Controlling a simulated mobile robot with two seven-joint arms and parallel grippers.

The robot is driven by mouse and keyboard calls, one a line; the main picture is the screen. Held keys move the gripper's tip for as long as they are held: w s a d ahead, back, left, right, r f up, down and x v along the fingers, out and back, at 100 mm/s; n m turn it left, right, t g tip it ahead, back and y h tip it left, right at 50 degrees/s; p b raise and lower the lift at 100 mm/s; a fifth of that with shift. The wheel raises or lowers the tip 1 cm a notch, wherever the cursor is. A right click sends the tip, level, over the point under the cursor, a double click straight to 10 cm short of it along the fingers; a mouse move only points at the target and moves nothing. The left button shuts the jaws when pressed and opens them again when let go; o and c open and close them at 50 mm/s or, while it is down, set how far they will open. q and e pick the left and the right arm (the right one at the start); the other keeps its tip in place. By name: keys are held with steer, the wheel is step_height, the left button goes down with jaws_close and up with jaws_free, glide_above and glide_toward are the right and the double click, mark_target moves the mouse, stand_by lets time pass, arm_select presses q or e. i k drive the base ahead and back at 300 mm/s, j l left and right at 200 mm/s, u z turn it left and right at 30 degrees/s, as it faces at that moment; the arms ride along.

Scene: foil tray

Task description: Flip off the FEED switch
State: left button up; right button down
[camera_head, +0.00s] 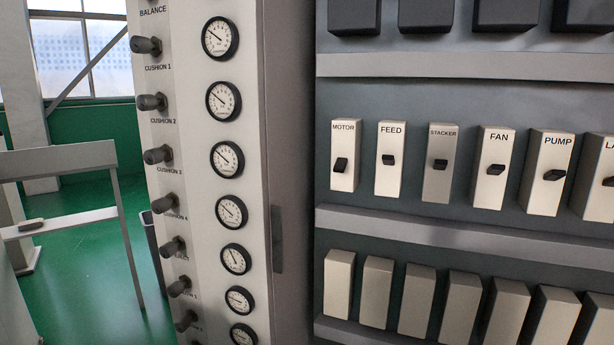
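The FEED switch (388,160) is a small black lever on a cream box (389,183) labelled FEED, in the upper row of the cabinet in the head view. Its lever sits near the middle of the box face and looks roughly level; I cannot tell whether that is on or off. The MOTOR switch (341,165) is just left of it, and the grey STACKER switch (440,164) is just right. Neither of my grippers is in view.
FAN (496,168) and PUMP (554,175) switches continue to the right. A grey ledge (450,235) juts out below the row, above several plain boxes. Left stands a panel with round gauges (228,158) and black knobs (158,155). A grey frame (60,160) stands on green floor.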

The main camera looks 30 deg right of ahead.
mark_target(389, 160)
steer(key=z, duration=1.35)
